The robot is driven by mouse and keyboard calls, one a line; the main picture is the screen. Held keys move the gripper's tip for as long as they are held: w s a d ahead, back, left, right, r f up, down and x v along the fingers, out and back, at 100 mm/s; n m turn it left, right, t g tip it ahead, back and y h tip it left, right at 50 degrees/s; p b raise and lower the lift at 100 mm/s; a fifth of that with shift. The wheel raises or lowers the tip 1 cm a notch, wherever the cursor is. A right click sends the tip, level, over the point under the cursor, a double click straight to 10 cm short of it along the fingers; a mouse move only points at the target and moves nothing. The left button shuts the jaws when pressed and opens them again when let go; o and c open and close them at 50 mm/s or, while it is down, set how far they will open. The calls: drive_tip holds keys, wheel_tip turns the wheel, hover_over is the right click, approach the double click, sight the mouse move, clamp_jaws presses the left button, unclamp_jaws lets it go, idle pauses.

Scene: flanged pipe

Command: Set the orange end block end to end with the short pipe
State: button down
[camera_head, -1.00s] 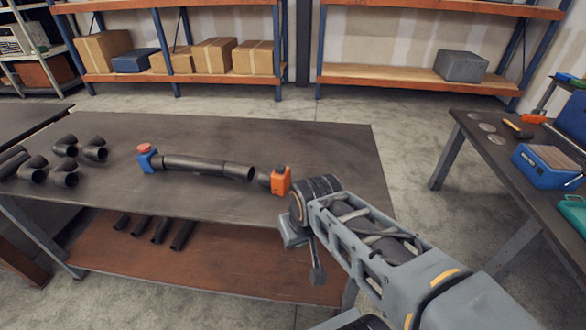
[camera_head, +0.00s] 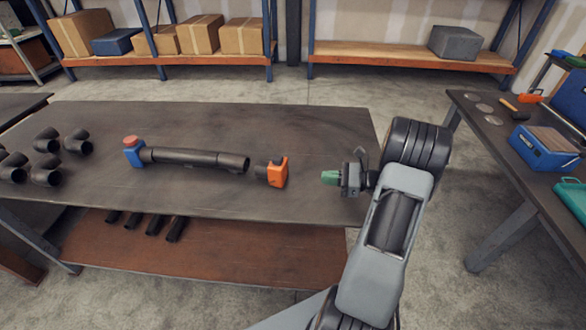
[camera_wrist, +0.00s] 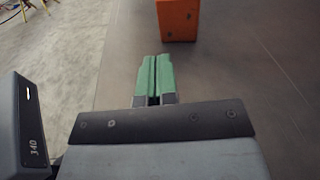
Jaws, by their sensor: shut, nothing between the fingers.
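The orange end block (camera_head: 278,171) stands on the table, with a short black stub on its left side. The short pipe (camera_head: 233,162) is black and lies at the right end of a longer black pipe (camera_head: 185,156), whose left end meets a blue block with a red top (camera_head: 133,152). A gap shows between the short pipe's right end and the stub of the orange block. My gripper (camera_head: 328,176), with green fingers, is shut and empty to the right of the orange block, apart from it. In the wrist view the orange block (camera_wrist: 178,20) is ahead of the shut fingers (camera_wrist: 154,76).
Several black pipe elbows (camera_head: 47,155) lie at the table's left. Several pipes (camera_head: 155,226) lie on the lower shelf (camera_head: 220,262). A second table at right holds a blue box (camera_head: 545,147). The tabletop (camera_head: 270,125) behind the pipes is clear.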

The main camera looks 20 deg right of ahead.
sight(286, 167)
drive_tip(key=shift+w+d+f+m+t, duration=0.1)
drive_tip(key=shift+d+f+m+t, duration=0.15)
drive_tip(key=shift+d+m+t, duration=0.25)
drive_tip(key=shift+d+f+m+t, duration=0.2)
drive_tip(key=shift+d+m+t, duration=0.1)
drive_tip(key=shift+d, duration=0.25)
drive_tip(key=shift+w+a, duration=0.2)
drive_tip(key=shift+w, duration=0.05)
drive_tip(key=p+x, duration=0.3)
drive_tip(key=x, duration=0.9)
drive_tip(key=shift+w+a, duration=0.2)
drive_tip(key=shift+w, duration=0.2)
drive_tip(key=shift+w+f, duration=0.1)
